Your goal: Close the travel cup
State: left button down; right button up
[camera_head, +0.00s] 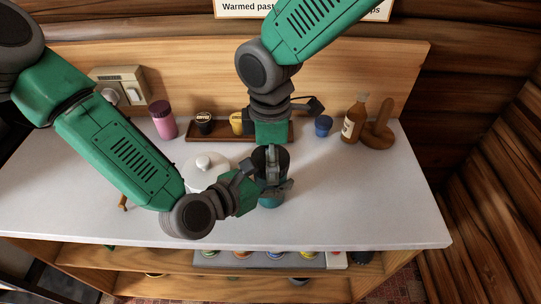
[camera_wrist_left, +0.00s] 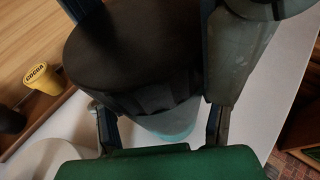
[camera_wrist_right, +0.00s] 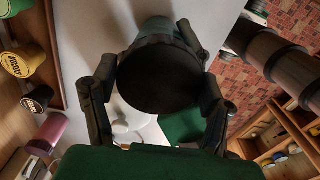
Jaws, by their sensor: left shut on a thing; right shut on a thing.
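The travel cup stands upright near the front middle of the counter, with a teal body (camera_head: 271,201) and a wide black lid (camera_head: 260,160) on top. My left gripper (camera_head: 268,188) comes from the left and is shut around the body. In the left wrist view, its fingers flank the body (camera_wrist_left: 165,122) below the lid (camera_wrist_left: 125,60). My right gripper (camera_head: 272,165) comes from above and is shut on the black lid, which fills the middle of the right wrist view (camera_wrist_right: 158,82). The lid sits on the body; I cannot tell whether it is fully seated.
A white round lidded pot (camera_head: 204,166) stands close left of the cup. Behind are a brown tray (camera_head: 207,138) with small cups, a pink jar (camera_head: 163,121), a blue cup (camera_head: 323,126), a bottle (camera_head: 353,121) and a wooden stand (camera_head: 378,136). The counter (camera_head: 385,205) is clear at right.

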jog(key=shift+a, duration=0.2)
jog(key=o, duration=1.3)
jog(key=shift+d+r, duration=0.1)
jog(key=shift+r, duration=2.15)
jog(key=shift+c, duration=0.4)
